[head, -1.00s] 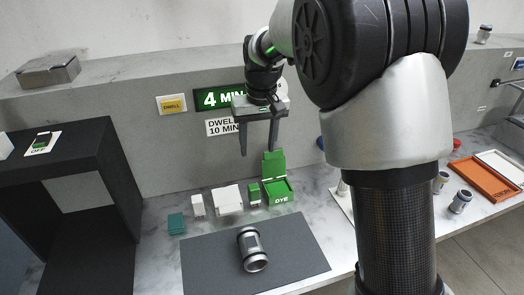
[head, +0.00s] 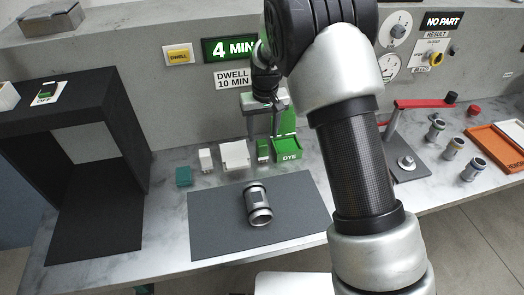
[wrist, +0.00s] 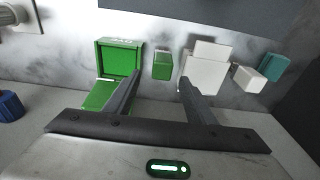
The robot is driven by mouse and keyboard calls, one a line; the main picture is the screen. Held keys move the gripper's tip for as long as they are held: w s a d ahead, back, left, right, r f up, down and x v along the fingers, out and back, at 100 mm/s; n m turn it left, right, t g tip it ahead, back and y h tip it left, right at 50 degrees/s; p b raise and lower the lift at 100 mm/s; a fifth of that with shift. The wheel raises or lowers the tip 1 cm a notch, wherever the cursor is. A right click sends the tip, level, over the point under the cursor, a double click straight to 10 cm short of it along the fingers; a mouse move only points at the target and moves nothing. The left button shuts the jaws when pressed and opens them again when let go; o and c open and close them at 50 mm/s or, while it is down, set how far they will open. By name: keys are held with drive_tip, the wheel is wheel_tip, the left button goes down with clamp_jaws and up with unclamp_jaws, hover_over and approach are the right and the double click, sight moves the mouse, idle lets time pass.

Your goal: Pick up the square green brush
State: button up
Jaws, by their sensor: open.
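The small green block that fits the square green brush (head: 263,150) stands on the marble bench between a white box and the green DYE box. It also shows in the wrist view (wrist: 163,66), a green block with a paler end. My gripper (head: 265,136) is open and empty, fingers pointing down, above and behind the brush in the head view. In the wrist view the brush appears between the two finger lines, beyond the tips (wrist: 158,82). I see no contact. A teal block (head: 184,177) stands farther left.
The green DYE box (head: 288,152), lid open, is close on the brush's right. The white box (head: 235,156) and a small white block (head: 206,160) are on its left. A metal casting (head: 257,204) lies on the dark mat (head: 215,235) in front. The grey wall is close behind.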

sight(262, 142)
wheel_tip(262, 142, down, 4)
drive_tip(key=shift+s+a+f, duration=0.15)
drive_tip(key=shift+f, duration=0.45)
drive_tip(key=c, duration=1.2)
drive_tip(key=shift+o, duration=0.2)
drive_tip(key=shift+r, duration=0.1)
wheel_tip(262, 142, up, 10)
drive_tip(key=shift+f, duration=0.1)
